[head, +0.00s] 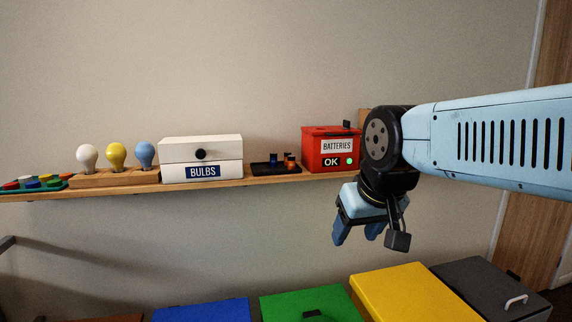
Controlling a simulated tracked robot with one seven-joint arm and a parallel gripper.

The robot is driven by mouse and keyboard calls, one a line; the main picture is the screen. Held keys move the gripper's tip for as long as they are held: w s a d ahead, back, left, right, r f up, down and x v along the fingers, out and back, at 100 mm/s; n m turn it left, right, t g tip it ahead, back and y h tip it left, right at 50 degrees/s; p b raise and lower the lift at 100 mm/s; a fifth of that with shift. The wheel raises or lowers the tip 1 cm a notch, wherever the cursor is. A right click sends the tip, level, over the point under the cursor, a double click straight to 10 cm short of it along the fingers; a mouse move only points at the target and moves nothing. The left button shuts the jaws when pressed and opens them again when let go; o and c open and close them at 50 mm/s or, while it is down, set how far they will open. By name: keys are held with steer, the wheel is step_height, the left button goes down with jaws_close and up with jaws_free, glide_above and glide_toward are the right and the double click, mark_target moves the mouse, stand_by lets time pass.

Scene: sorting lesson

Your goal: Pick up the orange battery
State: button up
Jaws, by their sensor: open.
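The orange battery (291,164) stands in a small black tray (262,170) on the wall shelf, just left of the red box. It is small in the head view, and a dark blue battery (273,160) stands to its left. My gripper (355,238) hangs below the shelf level, right of the battery and nearer to me.
The shelf (110,188) also holds a red batteries box (321,162), a white bulbs box (200,150), several bulbs in a wooden block and coloured pieces at far left. Blue, green (300,303), yellow (415,290) and dark grey bins stand below.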

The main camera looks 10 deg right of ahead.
steer(key=w+a+r+m+h, duration=0.1)
steer(key=w+r+m, duration=0.1)
steer(key=w+r, duration=0.6)
step_height(320, 180, up, 6)
steer(key=m+g+h, duration=0.2)
steer(key=m, duration=0.4)
glide_above(292, 156)
steer(key=s+a, duration=0.3)
steer(key=a, duration=0.1)
steer(key=x, duration=0.8)
steer(key=shift+w+d, duration=0.15)
steer(key=shift+w, duration=0.05)
steer(key=x, duration=0.4)
steer(key=shift+s+d+f, duration=0.1)
steer(key=shift+s+d, duration=0.15)
steer(key=shift+s, duration=0.05)
steer(key=shift+w+d+f, duration=0.1)
steer(key=shift+w+f, duration=0.05)
steer(key=shift+f, duration=0.25)
jaws_close()
